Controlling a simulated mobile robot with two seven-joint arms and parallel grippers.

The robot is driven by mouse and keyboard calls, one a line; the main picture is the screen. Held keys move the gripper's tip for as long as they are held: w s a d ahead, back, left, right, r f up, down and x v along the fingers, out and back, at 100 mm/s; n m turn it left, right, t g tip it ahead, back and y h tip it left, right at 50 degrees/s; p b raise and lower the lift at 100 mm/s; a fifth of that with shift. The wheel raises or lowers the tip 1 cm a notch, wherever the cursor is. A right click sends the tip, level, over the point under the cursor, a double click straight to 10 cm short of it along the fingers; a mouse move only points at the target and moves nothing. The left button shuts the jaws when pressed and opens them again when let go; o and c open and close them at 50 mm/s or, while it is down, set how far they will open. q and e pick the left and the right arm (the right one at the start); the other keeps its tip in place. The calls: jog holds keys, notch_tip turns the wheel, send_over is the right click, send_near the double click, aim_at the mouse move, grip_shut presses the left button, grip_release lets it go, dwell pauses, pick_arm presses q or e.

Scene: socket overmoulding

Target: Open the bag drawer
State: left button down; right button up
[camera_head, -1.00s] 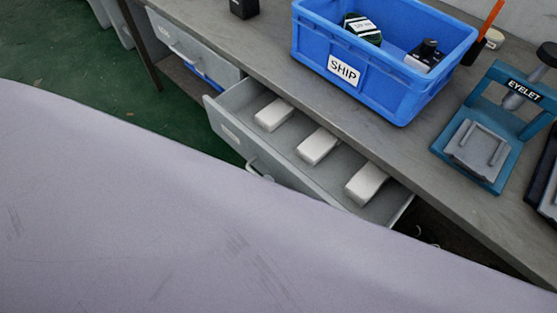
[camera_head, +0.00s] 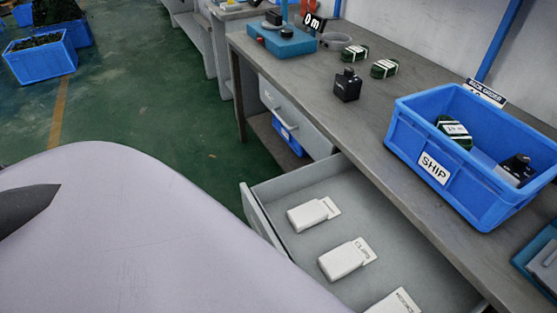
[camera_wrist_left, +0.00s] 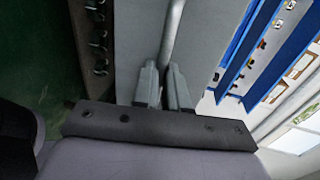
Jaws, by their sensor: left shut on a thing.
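The open grey drawer (camera_head: 262,218) is pulled well out from under the bench. It holds white packs (camera_head: 346,259) with printed tags, lying in a row. My left gripper (camera_wrist_left: 164,82) shows only in the left wrist view. Its two fingers are shut on the drawer's rod-like handle (camera_wrist_left: 173,35), in front of a grey panel (camera_wrist_left: 138,40). In the head view my own pale body hides the drawer's handle and the left gripper. My right gripper is in neither view.
A blue SHIP crate (camera_head: 412,155) stands on the grey bench (camera_head: 345,125) above the drawer. A shut drawer (camera_head: 290,112) is further left, with a blue bin (camera_head: 287,138) below it.

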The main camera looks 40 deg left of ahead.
pick_arm(q)
jog(key=shift+s+a, duration=0.1)
dwell(0.3)
jog(key=c, duration=1.2)
grip_release()
jog(key=shift+s, duration=0.15)
jog(key=shift+v, duration=3.45)
jog(key=shift+s, duration=0.1)
